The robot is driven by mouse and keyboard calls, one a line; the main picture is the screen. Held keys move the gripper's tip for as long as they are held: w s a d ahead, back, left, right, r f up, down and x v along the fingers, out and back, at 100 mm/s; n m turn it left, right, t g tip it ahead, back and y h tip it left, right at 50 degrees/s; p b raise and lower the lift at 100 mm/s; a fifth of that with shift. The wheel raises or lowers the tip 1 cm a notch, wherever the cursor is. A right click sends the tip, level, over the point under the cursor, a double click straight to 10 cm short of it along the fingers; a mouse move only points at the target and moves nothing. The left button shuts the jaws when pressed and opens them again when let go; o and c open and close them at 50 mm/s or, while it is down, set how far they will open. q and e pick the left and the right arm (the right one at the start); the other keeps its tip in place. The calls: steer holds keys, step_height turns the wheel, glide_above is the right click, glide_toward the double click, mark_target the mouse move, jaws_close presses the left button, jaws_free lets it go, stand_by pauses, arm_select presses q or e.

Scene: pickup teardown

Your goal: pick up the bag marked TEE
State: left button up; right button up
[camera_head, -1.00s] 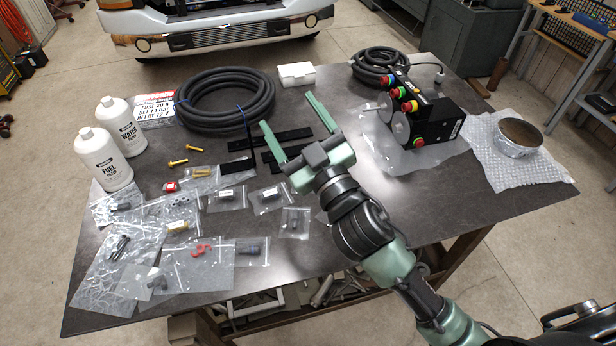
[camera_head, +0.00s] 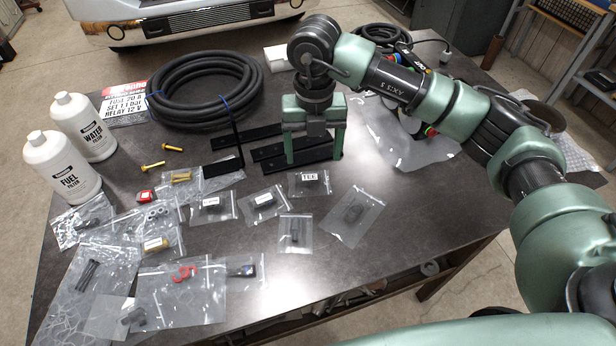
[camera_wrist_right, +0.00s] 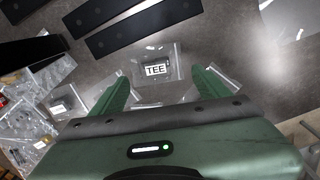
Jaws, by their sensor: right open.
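The bag marked TEE (camera_head: 309,183) is a small clear bag with a white label and a dark part inside. It lies flat on the dark table in the head view. My right gripper (camera_head: 314,158) points down with its two green fingers apart and empty, just behind the bag. In the right wrist view the TEE bag (camera_wrist_right: 172,58) lies ahead of and between the open fingers (camera_wrist_right: 158,80), its label readable. I cannot tell the exact height of the fingertips. My left gripper is not in view.
Other clear bags (camera_head: 354,214) lie close in front and to the left. Black flat bars (camera_head: 285,150) lie beside the gripper. A coiled black hose (camera_head: 205,122) and white FUEL (camera_head: 60,168) and WATER (camera_head: 86,127) bottles stand further left. The table's right front is bare.

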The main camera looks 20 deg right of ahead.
mark_target(310, 177)
steer(key=f+p, duration=0.1)
steer(key=f, duration=0.1)
steer(key=f+p, duration=0.1)
steer(key=f, duration=0.1)
steer(key=a+f, duration=0.1)
steer(key=f, duration=0.1)
steer(key=shift+s+f+p, duration=0.2)
steer(key=shift+p, duration=0.2)
steer(key=shift+f, duration=0.35)
steer(key=c, duration=1.4)
